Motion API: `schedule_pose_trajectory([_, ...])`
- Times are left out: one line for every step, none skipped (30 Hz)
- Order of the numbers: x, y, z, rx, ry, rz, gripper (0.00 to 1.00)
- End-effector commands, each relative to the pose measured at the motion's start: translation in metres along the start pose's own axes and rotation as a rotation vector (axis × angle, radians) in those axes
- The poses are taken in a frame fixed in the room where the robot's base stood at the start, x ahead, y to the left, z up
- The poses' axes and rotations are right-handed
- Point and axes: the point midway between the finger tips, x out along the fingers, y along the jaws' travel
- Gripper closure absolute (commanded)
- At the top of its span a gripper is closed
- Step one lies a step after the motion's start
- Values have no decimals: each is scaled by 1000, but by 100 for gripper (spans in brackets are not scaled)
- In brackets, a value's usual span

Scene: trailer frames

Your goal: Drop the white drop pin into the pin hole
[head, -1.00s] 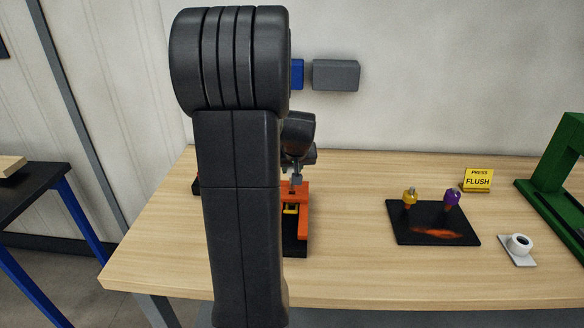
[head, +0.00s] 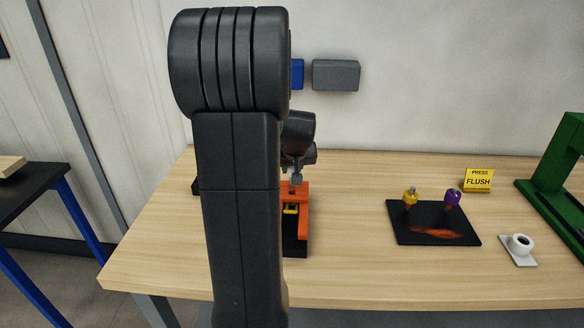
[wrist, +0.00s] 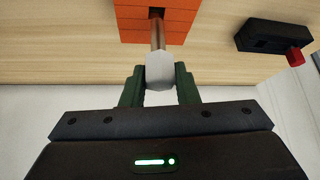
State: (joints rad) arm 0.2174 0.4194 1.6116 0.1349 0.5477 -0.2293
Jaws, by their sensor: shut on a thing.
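In the wrist view the white drop pin (wrist: 160,71) is a pale faceted head with a metal shaft. My gripper (wrist: 159,84) is shut on the head between its dark green fingers. The shaft points at a dark slot, which looks like the pin hole (wrist: 156,12), in an orange block (wrist: 184,24). The shaft's end overlaps the slot's edge; I cannot tell whether it is inside. In the head view the orange fixture (head: 303,208) stands on a black base, partly hidden by my arm, with a yellow piece at its front.
A black box with a red button (wrist: 296,57) shows at right in the wrist view. On the bench (head: 350,205) are a black mat (head: 400,233) with yellow and purple-topped pieces, a yellow FLUSH sign (head: 478,180), a white ring-shaped part (head: 521,244) and a green frame (head: 556,165).

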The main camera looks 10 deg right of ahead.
Motion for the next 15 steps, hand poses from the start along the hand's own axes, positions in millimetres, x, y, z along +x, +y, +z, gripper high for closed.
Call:
schedule_pose_trajectory([0,0,0,0,1,0,97])
schedule_pose_trajectory([0,0,0,0,1,0,97])
schedule_pose_trajectory([0,0,0,0,1,0,97])
schedule_pose_trajectory([0,0,0,0,1,0,97])
schedule_pose_trajectory([0,0,0,0,1,0,97])
schedule_pose_trajectory([0,0,0,0,1,0,97])
schedule_pose_trajectory([0,0,0,0,1,0,97])
schedule_pose_trajectory([0,0,0,0,1,0,97])
schedule_pose_trajectory([0,0,0,0,1,0,97])
schedule_pose_trajectory([0,0,0,0,1,0,97])
schedule_pose_trajectory([1,0,0,0,1,0,97])
schedule_pose_trajectory([1,0,1,0,1,0,97])
schedule_pose_trajectory([2,0,1,0,1,0,97])
schedule_pose_trajectory([2,0,1,0,1,0,97])
schedule_pose_trajectory([3,0,2,0,0,0,97])
